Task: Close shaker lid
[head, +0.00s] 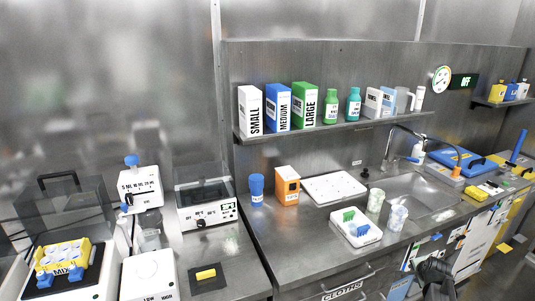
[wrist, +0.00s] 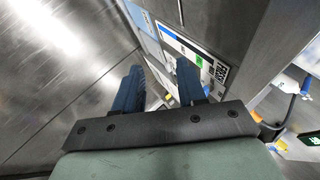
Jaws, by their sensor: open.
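The likely shaker is the white-and-black unit (head: 103,275) at the lower left of the head view, partly cut off by the frame. A yellow rack (head: 82,247) with round pale wells and blue clamps sits on its black top. Its clear lid (head: 80,208) stands raised behind the rack, with a black handle (head: 57,176) along its top edge. My gripper (wrist: 160,70) shows two blue fingers, apart and empty, in the wrist view. In the head view my dark arm is at the bottom right, far from the shaker; the fingertips cannot be made out there.
A white device with a clear cover (head: 205,205), a blue-topped device (head: 140,187) and a white box (head: 150,276) stand right of the shaker. A yellow block lies on a black mat (head: 222,282). The right counter holds a tray (head: 356,229), cups and a sink (head: 415,195).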

